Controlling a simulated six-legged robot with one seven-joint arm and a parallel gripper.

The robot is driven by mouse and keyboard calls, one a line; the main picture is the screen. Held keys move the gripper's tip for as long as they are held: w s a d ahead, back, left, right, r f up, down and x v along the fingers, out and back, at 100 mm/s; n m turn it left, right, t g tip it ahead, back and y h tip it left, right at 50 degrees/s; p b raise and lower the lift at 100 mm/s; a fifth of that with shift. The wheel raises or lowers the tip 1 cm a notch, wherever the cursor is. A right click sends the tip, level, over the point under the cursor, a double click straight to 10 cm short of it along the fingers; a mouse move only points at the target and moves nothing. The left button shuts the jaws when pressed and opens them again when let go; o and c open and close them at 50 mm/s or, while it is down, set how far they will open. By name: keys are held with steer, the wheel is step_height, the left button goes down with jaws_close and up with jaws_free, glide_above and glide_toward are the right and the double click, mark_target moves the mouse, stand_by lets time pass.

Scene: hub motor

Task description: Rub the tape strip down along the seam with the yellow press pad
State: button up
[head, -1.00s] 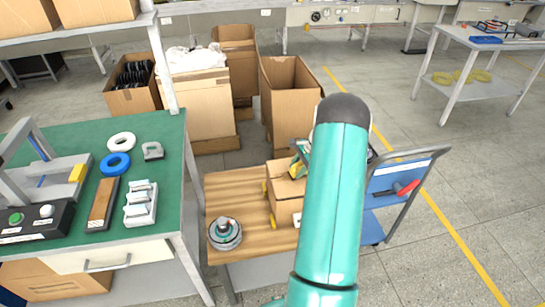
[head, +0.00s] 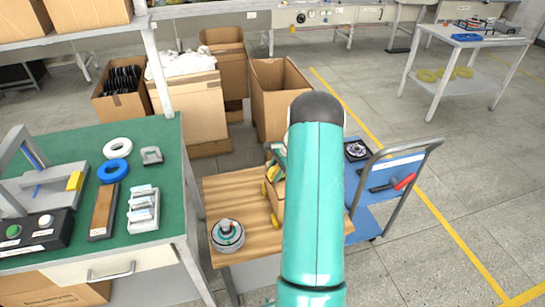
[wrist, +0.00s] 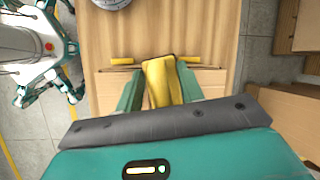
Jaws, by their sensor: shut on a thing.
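A cardboard box (wrist: 213,82) lies on the wooden top of a cart (wrist: 170,28) in the wrist view. In the head view the box (head: 278,189) is mostly hidden behind my arm. My gripper (wrist: 160,88) is shut on the yellow press pad (wrist: 162,80), which stands out between the two green fingers over the middle of the box. Whether the pad touches the box is not clear. Small yellow pieces show at the box's far edge, left (wrist: 122,61) and right (wrist: 190,59). I cannot make out the tape strip or the seam.
A round grey hub motor (head: 228,235) stands on the cart's left part. A green workbench (head: 160,190) with tools and rings is to the left. A blue cart shelf with a red-handled tool (head: 403,182) is at the right. Open cardboard boxes (head: 280,85) stand behind.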

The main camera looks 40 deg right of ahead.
mark_target(276, 166)
steer(key=shift+v, duration=1.05)
steer(key=shift+w+a+r, duration=0.2)
steer(key=shift+w+r, duration=0.15)
steer(key=shift+r, duration=0.3)
steer(key=shift+s+r, duration=0.15)
steer(key=shift+r, duration=2.2)
